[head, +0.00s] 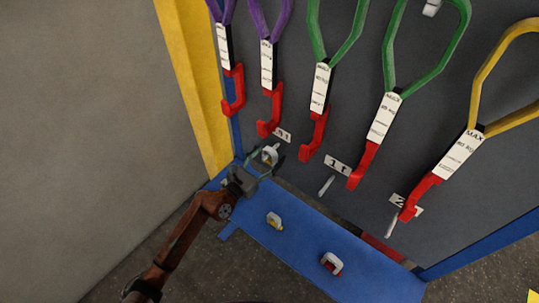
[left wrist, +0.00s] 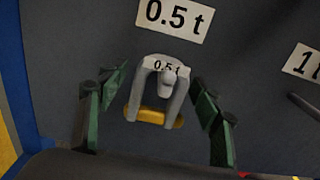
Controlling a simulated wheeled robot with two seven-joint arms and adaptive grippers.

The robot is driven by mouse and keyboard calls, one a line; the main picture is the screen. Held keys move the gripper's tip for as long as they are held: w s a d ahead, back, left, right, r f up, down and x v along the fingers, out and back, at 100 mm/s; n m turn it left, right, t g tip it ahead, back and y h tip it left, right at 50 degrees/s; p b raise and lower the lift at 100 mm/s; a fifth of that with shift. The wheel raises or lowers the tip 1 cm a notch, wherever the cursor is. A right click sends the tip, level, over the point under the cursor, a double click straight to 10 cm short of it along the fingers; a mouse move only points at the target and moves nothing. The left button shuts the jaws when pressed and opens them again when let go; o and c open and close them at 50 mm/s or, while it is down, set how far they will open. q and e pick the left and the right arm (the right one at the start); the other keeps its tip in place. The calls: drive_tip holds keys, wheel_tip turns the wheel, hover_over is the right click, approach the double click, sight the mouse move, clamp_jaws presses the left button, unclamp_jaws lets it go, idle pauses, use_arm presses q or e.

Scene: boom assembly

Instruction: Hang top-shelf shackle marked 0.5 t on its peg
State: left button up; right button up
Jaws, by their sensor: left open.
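The shackle marked 0.5 t (left wrist: 164,92) is grey with a yellow pin across its lower end. It hangs on a light peg (left wrist: 167,82) that comes through between its legs, just below the 0.5 t sign (left wrist: 174,16). In the head view the shackle (head: 270,154) is at the board, past the left end of the blue shelf. My left gripper (left wrist: 158,121) is open, with one green finger on each side of the shackle and gaps between. It also shows in the head view (head: 265,167). My right gripper is in neither view.
Slings with red hooks (head: 313,137) hang on the dark board above. Empty pegs stand below the 1 t sign (head: 337,165) and the sign farther right (head: 405,204). A yellow-pinned shackle (head: 274,222) and a red-pinned one (head: 332,264) stand on the blue shelf (head: 300,237).

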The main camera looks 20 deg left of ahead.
use_arm(q)
drive_tip(key=shift+f, duration=0.1)
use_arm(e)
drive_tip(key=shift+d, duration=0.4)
use_arm(q)
drive_tip(key=v, duration=1.2)
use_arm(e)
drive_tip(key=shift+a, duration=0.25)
